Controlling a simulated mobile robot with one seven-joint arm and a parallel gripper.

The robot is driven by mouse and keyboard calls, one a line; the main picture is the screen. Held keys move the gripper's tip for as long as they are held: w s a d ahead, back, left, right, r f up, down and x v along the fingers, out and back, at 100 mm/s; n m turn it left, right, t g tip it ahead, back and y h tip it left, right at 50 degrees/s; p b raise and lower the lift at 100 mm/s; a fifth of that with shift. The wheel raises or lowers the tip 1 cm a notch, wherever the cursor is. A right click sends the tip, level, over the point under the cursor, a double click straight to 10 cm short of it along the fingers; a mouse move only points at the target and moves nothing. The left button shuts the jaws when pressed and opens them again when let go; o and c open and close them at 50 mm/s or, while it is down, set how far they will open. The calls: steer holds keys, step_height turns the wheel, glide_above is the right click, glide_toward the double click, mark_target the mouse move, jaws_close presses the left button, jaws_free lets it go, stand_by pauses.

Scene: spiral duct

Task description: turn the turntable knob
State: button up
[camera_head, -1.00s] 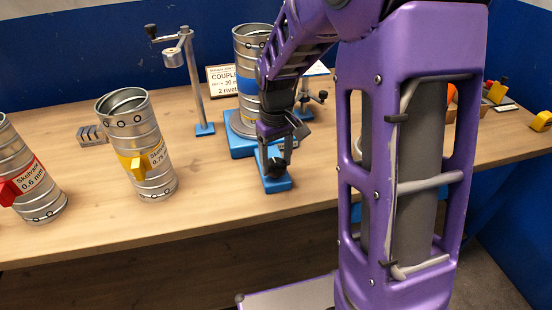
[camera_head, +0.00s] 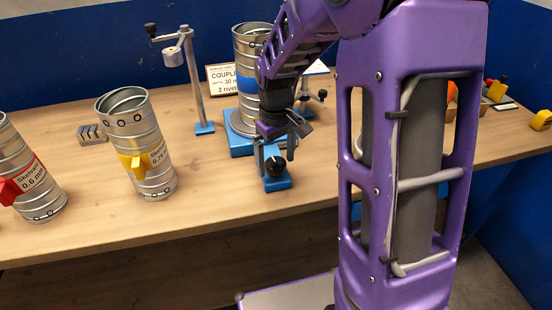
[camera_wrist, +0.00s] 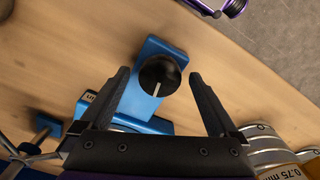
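The turntable knob (camera_head: 275,167) is black and round with a white pointer line, on a small blue block in front of the turntable. In the wrist view the knob (camera_wrist: 159,75) lies between the two finger lines, a little beyond the fingertips. My gripper (camera_head: 275,155) is above the knob with its fingers spread; it also shows in the wrist view (camera_wrist: 158,76), open and empty. The blue turntable base (camera_head: 240,146) carries a silver duct with a blue band (camera_head: 249,55), partly hidden by my arm.
A duct with a yellow clamp (camera_head: 138,150) and one with a red clamp (camera_head: 28,175) stand to the left. A metal post on a blue foot (camera_head: 204,128) stands behind. A coupling sign (camera_head: 220,78) is at the back. The table front is clear.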

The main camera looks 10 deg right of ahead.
mark_target(276, 163)
step_height(276, 163, up, 17)
steer(key=p, duration=0.1)
steer(key=shift+r+p, duration=0.2)
steer(key=shift+p, duration=0.1)
stand_by(0.5)
